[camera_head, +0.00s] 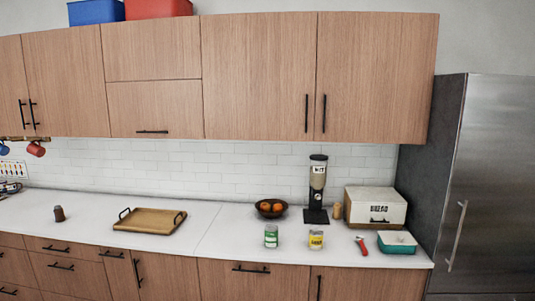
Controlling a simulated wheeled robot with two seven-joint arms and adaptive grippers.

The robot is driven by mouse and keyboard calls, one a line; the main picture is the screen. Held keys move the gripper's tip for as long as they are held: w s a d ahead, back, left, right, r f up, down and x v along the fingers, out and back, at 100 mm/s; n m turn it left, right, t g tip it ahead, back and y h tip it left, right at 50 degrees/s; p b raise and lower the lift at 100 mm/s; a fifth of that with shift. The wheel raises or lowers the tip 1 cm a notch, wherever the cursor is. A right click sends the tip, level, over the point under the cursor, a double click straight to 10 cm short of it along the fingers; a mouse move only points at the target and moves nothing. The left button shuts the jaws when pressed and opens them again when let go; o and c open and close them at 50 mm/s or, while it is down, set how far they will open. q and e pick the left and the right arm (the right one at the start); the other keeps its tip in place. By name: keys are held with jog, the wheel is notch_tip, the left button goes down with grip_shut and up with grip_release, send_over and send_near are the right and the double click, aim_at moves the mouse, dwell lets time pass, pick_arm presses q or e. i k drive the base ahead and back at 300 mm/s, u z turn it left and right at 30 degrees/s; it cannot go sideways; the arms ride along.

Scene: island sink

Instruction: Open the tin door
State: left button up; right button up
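A white bread tin (376,205) with dark lettering stands on the counter at the right, next to the fridge. Neither of my grippers is in view.
Before the tin are a teal container (397,248), a red-handled tool (361,246), a yellow can (316,239) and a green can (271,237). A dispenser (317,190) and fruit bowl (271,208) stand left. A wooden tray (150,221) lies farther left. Cabinets hang above.

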aim_at(376, 70)
jog(key=u, duration=0.35)
jog(key=i, duration=1.25)
jog(key=u, duration=0.2)
